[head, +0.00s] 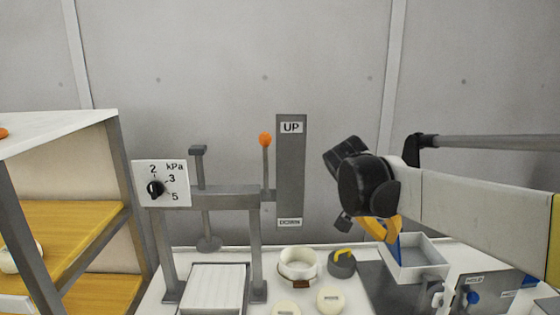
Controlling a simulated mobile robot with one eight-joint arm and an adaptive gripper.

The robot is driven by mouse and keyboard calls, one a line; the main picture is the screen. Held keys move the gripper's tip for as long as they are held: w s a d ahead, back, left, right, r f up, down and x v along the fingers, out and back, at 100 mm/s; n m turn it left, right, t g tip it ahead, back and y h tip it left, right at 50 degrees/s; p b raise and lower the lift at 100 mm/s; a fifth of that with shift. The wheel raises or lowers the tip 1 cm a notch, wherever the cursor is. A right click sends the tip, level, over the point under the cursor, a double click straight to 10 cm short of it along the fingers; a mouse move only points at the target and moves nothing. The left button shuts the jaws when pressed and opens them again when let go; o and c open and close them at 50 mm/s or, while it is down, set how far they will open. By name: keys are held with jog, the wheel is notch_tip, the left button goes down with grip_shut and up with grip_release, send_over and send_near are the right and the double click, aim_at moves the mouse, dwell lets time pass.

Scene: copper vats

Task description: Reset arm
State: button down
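My arm reaches in from the right edge. Its dark end with my gripper (344,221) hangs above the white table, in front of the grey wall. The fingers are mostly hidden behind the black joint, so I cannot tell whether they are open or what is between them. An orange-yellow part (381,229) shows just below the black joint. I cannot tell whether it belongs to my arm.
A grey press frame (225,197) with a kPa dial (161,184), an orange-knobbed lever (265,140) and an UP/DOWN plate (290,175) stands left. A cream ring (298,264), a dark yellow-handled piece (342,264) and a white-rimmed box (437,249) are below. A shelf (60,135) stands far left.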

jog(key=s+a+f+n+t+y+b, duration=0.2)
jog(key=s+a+f+n+y, duration=0.1)
jog(key=s+f, duration=0.4)
jog(key=s+a+f+n+t+y+b, duration=0.2)
jog(key=s+f+n, duration=0.3)
jog(key=s, duration=0.9)
jog(key=shift+s+a+f+y+b, duration=0.2)
jog(key=shift+a+f+y+b, duration=0.3)
jog(key=shift+f, duration=0.45)
